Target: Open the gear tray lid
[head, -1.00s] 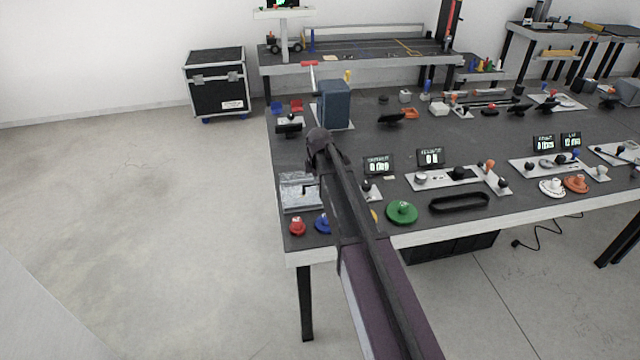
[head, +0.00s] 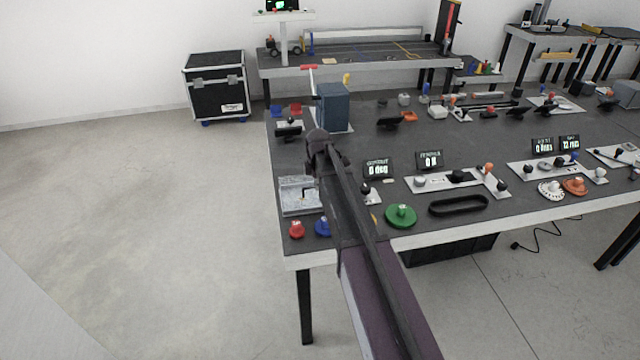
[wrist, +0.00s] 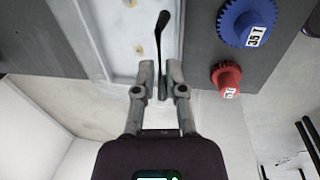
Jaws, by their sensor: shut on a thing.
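The gear tray (head: 290,208) is a flat grey-white box at the table's near left corner, partly hidden by my arm in the head view. In the wrist view its pale panel (wrist: 118,30) with small yellowish spots fills the upper left. A thin black handle (wrist: 162,30) runs along the panel's right side. My gripper (wrist: 158,78) has its two fingers closed around the handle's lower part. The gripper is mostly hidden behind the arm in the head view. I cannot tell how far the lid is raised.
A red gear (head: 297,229) and a blue gear (head: 322,227) lie just in front of the tray. A green disc (head: 401,215) and a black oval belt (head: 459,205) lie to the right. A blue-grey box (head: 334,106) stands behind. Open floor lies left of the table.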

